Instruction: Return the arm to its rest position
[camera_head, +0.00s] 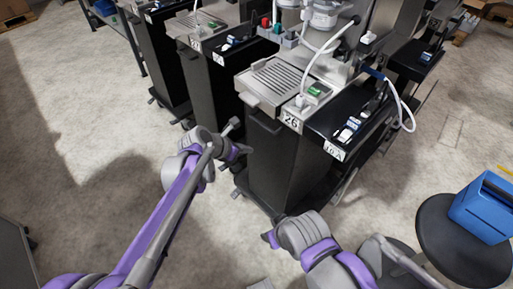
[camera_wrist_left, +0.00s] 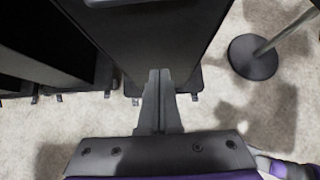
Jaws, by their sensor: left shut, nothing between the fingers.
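My left arm comes in from the lower left of the head view, purple and grey. Its gripper (camera_head: 244,149) is in front of the near black dispenser cabinet, small and partly hidden by the wrist. In the left wrist view my left gripper (camera_wrist_left: 159,76) points forward with its two dark fingers together and nothing between them. A dark cabinet stands just beyond the fingertips, with floor below it. My right arm shows at the bottom centre of the head view, but I make out no fingers on it.
The near dispenser cabinet (camera_head: 274,158) carries a drip grate and a label reading 26. More cabinets (camera_head: 213,90) stand in a row behind it. A blue box (camera_head: 484,207) sits on a round black stool (camera_head: 447,245) at the right. The floor (camera_head: 90,150) at the left is clear.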

